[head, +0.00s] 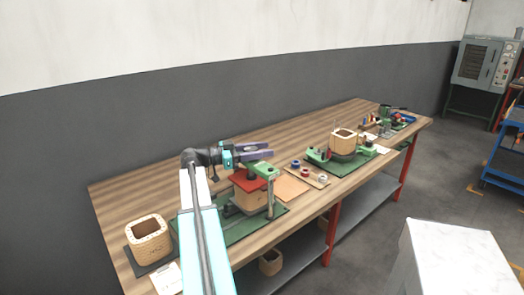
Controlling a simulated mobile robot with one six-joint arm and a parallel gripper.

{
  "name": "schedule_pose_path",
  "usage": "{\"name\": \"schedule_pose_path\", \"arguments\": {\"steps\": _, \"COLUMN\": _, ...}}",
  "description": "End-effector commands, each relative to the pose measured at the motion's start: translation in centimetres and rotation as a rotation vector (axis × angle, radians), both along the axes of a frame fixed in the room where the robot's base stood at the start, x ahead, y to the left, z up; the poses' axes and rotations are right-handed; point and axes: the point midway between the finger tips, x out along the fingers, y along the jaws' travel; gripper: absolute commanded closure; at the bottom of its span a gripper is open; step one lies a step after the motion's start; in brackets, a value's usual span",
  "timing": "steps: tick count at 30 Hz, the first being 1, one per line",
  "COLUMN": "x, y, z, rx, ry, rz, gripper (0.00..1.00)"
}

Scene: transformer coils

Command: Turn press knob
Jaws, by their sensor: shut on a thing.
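The press (262,168) stands on a green base mat (240,228) near the left part of the bench. It has a green top arm, a red plate (246,182) and a tan coil block (248,201) below the plate. My gripper (266,149), with long dark purple fingers, reaches in from the left just above the green top arm. It is shut on the press knob at the top of the press. The knob itself is too small and hidden by the fingers to make out.
Small red, blue and white spools (308,171) lie right of the press. A second green station (343,150) with a coil stands farther right. The wooden bench top (130,193) is clear behind.

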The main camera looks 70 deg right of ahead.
Motion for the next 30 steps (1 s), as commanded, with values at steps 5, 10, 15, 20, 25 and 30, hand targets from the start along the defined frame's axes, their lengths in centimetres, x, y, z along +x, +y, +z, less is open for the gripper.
{"name": "schedule_pose_path", "arguments": {"steps": 5, "x": -0.05, "y": 0.04, "z": -0.01, "rx": 0.000, "ry": 0.000, "rz": -0.002, "gripper": 0.82}}
{"name": "schedule_pose_path", "arguments": {"steps": 10, "x": -0.07, "y": 0.04, "z": -0.02, "rx": 0.000, "ry": 0.000, "rz": -0.002, "gripper": 0.82}}
{"name": "schedule_pose_path", "arguments": {"steps": 15, "x": -0.08, "y": 0.03, "z": -0.02, "rx": 0.000, "ry": 0.000, "rz": -0.002, "gripper": 0.82}}
{"name": "schedule_pose_path", "arguments": {"steps": 20, "x": -0.09, "y": 0.03, "z": -0.02, "rx": 0.000, "ry": 0.000, "rz": -0.002, "gripper": 0.46}}
{"name": "schedule_pose_path", "arguments": {"steps": 25, "x": -0.08, "y": 0.01, "z": -0.02, "rx": 0.000, "ry": 0.000, "rz": -0.002, "gripper": 0.41}}
{"name": "schedule_pose_path", "arguments": {"steps": 30, "x": -0.03, "y": 0.01, "z": -0.02, "rx": 0.000, "ry": 0.000, "rz": -0.001, "gripper": 0.41}}
